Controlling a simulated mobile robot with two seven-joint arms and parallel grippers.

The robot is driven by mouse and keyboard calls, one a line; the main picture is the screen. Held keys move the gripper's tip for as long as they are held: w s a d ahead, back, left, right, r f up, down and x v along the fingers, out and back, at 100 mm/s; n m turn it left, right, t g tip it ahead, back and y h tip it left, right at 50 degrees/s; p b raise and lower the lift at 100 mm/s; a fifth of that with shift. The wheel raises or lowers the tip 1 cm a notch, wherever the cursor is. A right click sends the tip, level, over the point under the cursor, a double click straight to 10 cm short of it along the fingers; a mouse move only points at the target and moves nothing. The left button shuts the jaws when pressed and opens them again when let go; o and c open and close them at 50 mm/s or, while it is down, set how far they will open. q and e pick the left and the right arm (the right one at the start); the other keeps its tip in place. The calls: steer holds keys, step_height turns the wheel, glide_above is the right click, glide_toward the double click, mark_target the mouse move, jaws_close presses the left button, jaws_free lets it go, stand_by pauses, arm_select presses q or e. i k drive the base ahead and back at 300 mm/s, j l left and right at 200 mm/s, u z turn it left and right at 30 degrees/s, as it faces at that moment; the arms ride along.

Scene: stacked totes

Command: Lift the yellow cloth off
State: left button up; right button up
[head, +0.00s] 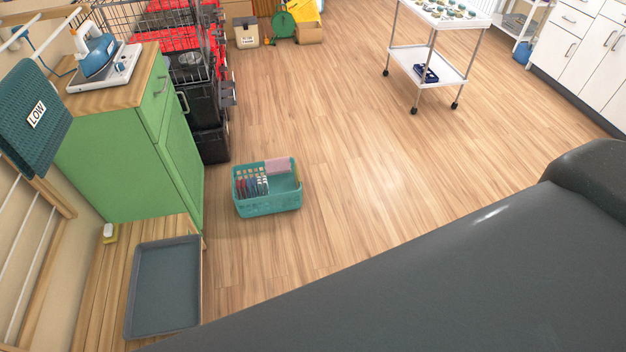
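A bright yellow thing (303,10) shows at the top edge of the head view, behind an open cardboard box. It is small, far off and partly cut by the frame, so I cannot tell if it is the yellow cloth or what lies under it. No other yellow cloth shows. Neither of my grippers is in view.
A teal basket (268,205) stands on the floor. A green cabinet (140,165), a wooden bench with a grey tray (165,285) and black bins are at left. A white trolley (430,65) stands back right. The middle floor is clear. The lower right is blocked.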

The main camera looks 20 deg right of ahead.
mark_target(298, 179)
steer(key=j+z, duration=0.45)
steer(key=k+j+z, duration=0.15)
steer(key=j+z, duration=0.25)
steer(key=i+l+z, duration=0.1)
steer(key=i+l, duration=0.15)
steer(key=l, duration=0.2)
steer(key=i+l+z, duration=0.15)
steer(key=i+l, duration=0.15)
steer(key=i+j+z, duration=0.1)
steer(key=i+z, duration=0.15)
steer(key=i, duration=0.2)
steer(key=i+j+z, duration=0.15)
steer(key=i+z, duration=0.15)
steer(key=i, duration=0.2)
steer(key=i+j+z, duration=0.1)
steer(key=j, duration=0.4)
steer(key=i+j+z, duration=0.15)
steer(key=j, duration=0.4)
steer(key=j+z, duration=0.1)
steer(key=j, duration=0.4)
steer(key=i+j, duration=0.25)
steer(key=i, duration=0.1)
